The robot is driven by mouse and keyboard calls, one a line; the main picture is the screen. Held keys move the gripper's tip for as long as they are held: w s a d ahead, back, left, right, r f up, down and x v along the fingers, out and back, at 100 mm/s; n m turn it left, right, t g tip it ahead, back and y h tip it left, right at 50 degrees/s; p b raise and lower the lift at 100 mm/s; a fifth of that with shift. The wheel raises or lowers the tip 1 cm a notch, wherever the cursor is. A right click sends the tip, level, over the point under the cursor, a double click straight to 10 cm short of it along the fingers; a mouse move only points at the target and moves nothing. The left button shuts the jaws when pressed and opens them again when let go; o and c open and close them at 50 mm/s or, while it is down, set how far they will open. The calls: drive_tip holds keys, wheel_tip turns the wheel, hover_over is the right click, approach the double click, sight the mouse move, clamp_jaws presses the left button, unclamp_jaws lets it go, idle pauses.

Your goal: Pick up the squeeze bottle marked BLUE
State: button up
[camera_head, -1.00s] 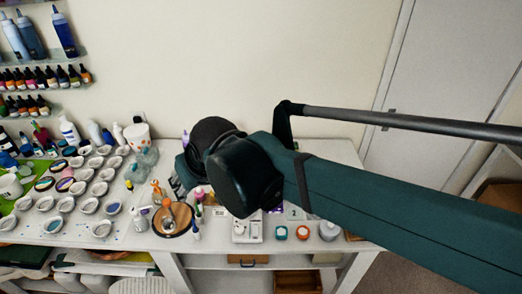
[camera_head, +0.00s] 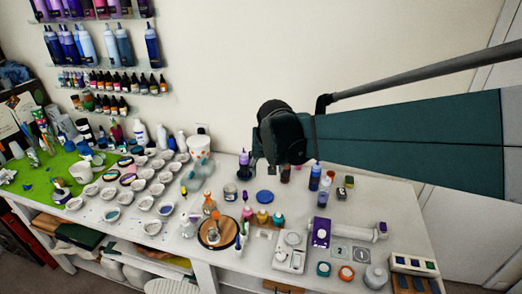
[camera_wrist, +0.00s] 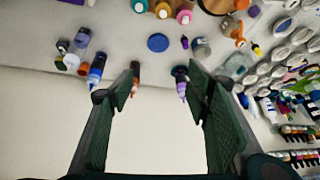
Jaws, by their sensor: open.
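A bright blue squeeze bottle (camera_head: 315,177) stands near the back of the white table, right of my gripper in the head view. It also shows left of my gripper in the wrist view (camera_wrist: 97,68). I cannot read its label. My gripper (camera_wrist: 160,90) is open and empty in the wrist view, its fingers spread apart. A purple bottle (camera_wrist: 181,85) and a dark bottle (camera_wrist: 135,72) show near its fingertips. They stand on the table in the head view too, the purple one (camera_head: 244,163) left and the dark one (camera_head: 285,173) below my gripper.
A second, greyish-blue bottle (camera_head: 325,187) stands close to the blue one. More blue bottles stand on the wall shelf (camera_head: 70,38). Small cups (camera_head: 143,186) crowd the left of the table. A scale (camera_head: 290,250) and a purple-and-white device (camera_head: 345,231) stand at the front right.

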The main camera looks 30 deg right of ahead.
drive_tip(key=w+d+f+m+g+h, duration=0.1)
drive_tip(key=w+d+f+m, duration=0.2)
drive_tip(key=d, duration=0.4)
drive_tip(key=w+d+f+m, duration=0.1)
drive_tip(key=w+d+f, duration=0.3)
drive_tip(key=d, duration=0.4)
drive_tip(key=m+g, duration=0.2)
drive_tip(key=m, duration=0.1)
approach(316, 174)
drive_tip(key=shift+h, duration=0.3)
drive_tip(key=w+d+f, duration=0.1)
drive_tip(key=w+f, duration=0.1)
drive_tip(key=f, duration=0.1)
drive_tip(key=w+d+f, duration=0.1)
drive_tip(key=f, duration=0.1)
drive_tip(key=shift+w+d, duration=0.2)
drive_tip(key=shift+d, duration=0.15)
drive_tip(key=shift+s+d+f+m, duration=0.1)
drive_tip(key=shift+d+f+m, duration=0.2)
drive_tip(key=shift+d+f, duration=0.15)
drive_tip(key=shift+f, duration=0.15)
drive_tip(key=shift+x, duration=1.15)
drive_tip(key=shift+d, duration=0.1)
